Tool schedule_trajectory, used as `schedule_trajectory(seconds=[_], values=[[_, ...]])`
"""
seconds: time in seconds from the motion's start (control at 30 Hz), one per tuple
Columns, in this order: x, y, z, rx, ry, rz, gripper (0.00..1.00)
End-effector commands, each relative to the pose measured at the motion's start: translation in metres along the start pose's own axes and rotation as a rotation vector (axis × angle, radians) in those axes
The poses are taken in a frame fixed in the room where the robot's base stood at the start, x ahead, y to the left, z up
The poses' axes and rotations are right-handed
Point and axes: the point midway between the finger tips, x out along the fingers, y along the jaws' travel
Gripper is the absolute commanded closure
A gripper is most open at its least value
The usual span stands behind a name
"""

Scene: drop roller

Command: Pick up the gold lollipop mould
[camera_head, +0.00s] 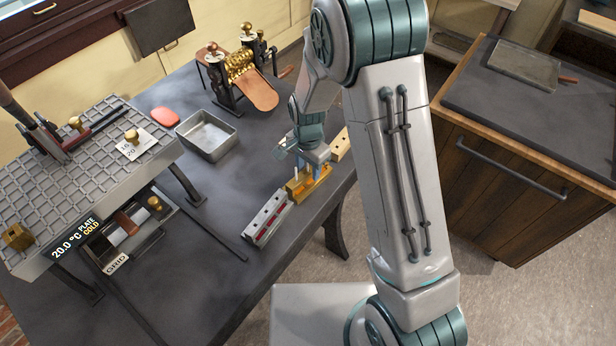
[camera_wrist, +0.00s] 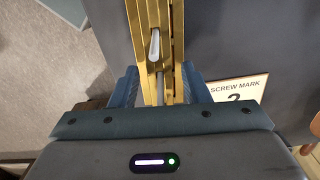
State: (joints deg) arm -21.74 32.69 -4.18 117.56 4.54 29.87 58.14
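The gold lollipop mould (camera_head: 296,189) stands on the dark table near its right edge. In the wrist view the mould (camera_wrist: 145,18) is a long gold block in two halves, with a pale rod in the slot between them. My gripper (camera_head: 312,168) is low over the mould's far end. In the wrist view my gripper (camera_wrist: 160,85) has one blue-grey finger on each side of the mould, close against its sides. I cannot tell whether they press on it. The lower fingertips are partly hidden.
A grey slotted block (camera_head: 268,218) with a red strip lies just left of the mould. A pale wooden block (camera_head: 341,146) is behind it. A metal tray (camera_head: 208,136) and a brass roller (camera_head: 240,68) stand farther back. A screw mark card (camera_wrist: 241,88) lies beside the gripper.

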Motion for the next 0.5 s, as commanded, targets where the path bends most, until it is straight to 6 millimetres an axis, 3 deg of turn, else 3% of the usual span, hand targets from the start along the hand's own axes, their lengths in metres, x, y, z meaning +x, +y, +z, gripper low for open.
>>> schedule_trajectory(seconds=[0.03,0.13,0.5], values=[[-0.0001,0.0000,0.0000,0.000,0.000,0.000,0.73],[-0.0002,0.0000,0.0000,0.000,0.000,0.000,1.00],[-0.0015,-0.0005,-0.0003,0.000,0.001,-0.001,1.00]])
